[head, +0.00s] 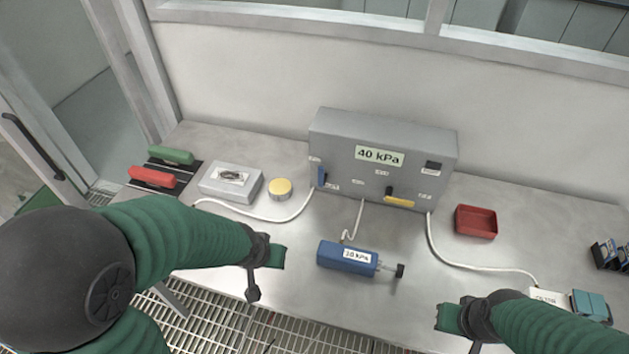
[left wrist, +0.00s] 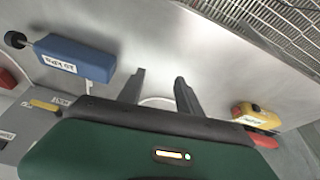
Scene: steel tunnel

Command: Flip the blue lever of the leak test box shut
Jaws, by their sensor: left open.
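The grey leak test box (head: 340,145) stands at the back of the bench with a "40 kPa" display. Its blue lever (head: 321,176) points upright at the left of the front face. A yellow lever (head: 399,202) lies level at the right of that face. My left gripper (head: 268,274) is open and empty over the bench, in front and left of the box, apart from the lever. In the left wrist view its two fingers (left wrist: 160,90) stand apart; the blue lever does not show there. My right gripper (head: 455,325) is at the front right, its jaws unclear.
A blue pump (head: 345,257) marked "30 kPa" lies before the box, on a white hose. A yellow disc (head: 281,189), a grey case (head: 230,183) and red and green handles (head: 152,177) sit left. A red tray (head: 476,221) sits right. Hoses cross the bench.

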